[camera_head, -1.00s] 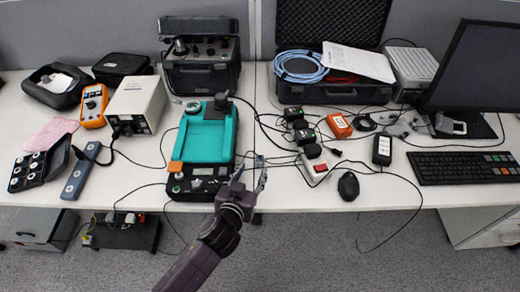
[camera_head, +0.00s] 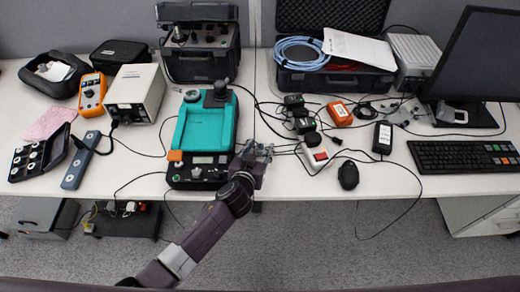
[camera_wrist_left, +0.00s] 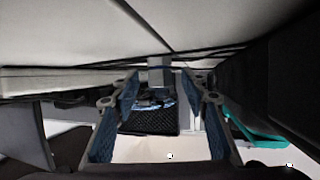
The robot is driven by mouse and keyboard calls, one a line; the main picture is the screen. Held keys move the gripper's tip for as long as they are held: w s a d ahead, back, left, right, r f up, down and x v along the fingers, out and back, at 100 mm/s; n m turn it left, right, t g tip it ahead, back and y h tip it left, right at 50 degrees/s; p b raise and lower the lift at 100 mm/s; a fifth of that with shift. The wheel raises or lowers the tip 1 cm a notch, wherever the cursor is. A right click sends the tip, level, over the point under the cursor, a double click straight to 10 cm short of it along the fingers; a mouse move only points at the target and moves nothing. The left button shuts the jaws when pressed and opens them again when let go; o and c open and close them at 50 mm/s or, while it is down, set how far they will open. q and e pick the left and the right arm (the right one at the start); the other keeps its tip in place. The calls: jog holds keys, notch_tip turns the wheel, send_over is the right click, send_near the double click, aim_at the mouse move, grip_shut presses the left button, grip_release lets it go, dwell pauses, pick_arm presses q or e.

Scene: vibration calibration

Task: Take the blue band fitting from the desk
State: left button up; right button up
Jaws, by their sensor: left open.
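My left gripper (camera_head: 257,151) is open over the desk (camera_head: 330,183), just right of the teal device's lower end. In the left wrist view its two fingers (camera_wrist_left: 162,98) stand apart, with a gap between them. A small grey block with a thin bluish line (camera_wrist_left: 160,72) shows between the fingertips in that view; it may be the blue band fitting, but I cannot tell for sure. I see no contact between it and the fingers. In the head view I cannot make out the fitting beside the gripper. My right gripper is not in view.
The teal device (camera_head: 206,127) stands close left of the gripper. A red-switched power strip (camera_head: 319,156), black adapters and a mouse (camera_head: 348,176) lie to the right, with loose cables. An open black case (camera_head: 334,75) with a blue coiled cable (camera_head: 301,53) stands behind.

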pick_arm(q)
grip_shut()
dwell(0.4)
jog(key=shift+r, duration=0.15)
